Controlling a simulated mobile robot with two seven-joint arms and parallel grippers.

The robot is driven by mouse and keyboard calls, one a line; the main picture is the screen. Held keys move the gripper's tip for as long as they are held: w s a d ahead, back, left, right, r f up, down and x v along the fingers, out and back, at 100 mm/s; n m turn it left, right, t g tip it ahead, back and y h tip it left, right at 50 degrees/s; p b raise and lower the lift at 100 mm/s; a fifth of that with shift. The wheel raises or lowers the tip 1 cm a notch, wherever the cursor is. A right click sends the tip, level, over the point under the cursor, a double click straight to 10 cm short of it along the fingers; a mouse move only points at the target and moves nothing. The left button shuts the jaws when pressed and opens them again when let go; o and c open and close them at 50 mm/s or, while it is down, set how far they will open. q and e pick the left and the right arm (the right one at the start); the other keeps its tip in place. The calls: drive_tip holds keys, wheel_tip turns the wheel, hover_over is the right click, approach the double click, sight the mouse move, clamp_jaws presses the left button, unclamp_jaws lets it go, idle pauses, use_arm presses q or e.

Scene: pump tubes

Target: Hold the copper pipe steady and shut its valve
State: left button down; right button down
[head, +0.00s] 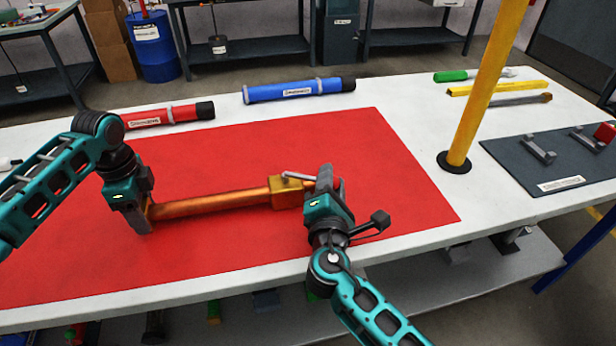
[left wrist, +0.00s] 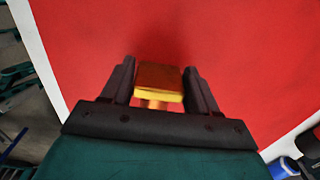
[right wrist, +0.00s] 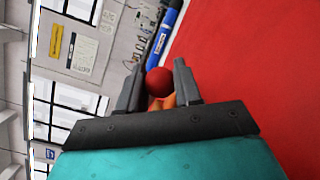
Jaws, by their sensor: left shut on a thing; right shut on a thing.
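The copper pipe (head: 220,202) lies left to right over the red mat (head: 330,135); I cannot tell whether it touches the mat. Its brass valve body (head: 288,192) is at the right end, with a grey lever (head: 298,176) pointing right. My left gripper (head: 142,215) is shut on the pipe's left end. In the left wrist view a copper-topped yellow end (left wrist: 158,78) sits between its fingers. My right gripper (head: 326,181) is shut at the lever's far end. In the right wrist view a red knob (right wrist: 159,81) is between its fingers. The gripper hides the lever's tip in the head view.
A yellow post (head: 484,85) rises from the white table to the right. A red tube (head: 165,115) and a blue tube (head: 300,90) lie behind the mat. A dark pad (head: 530,180) with grey brackets is at the far right. The mat's front is clear.

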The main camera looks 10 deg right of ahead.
drive_tip(key=shift+s+f, duration=0.15)
drive_tip(key=c, duration=0.8)
unclamp_jaws()
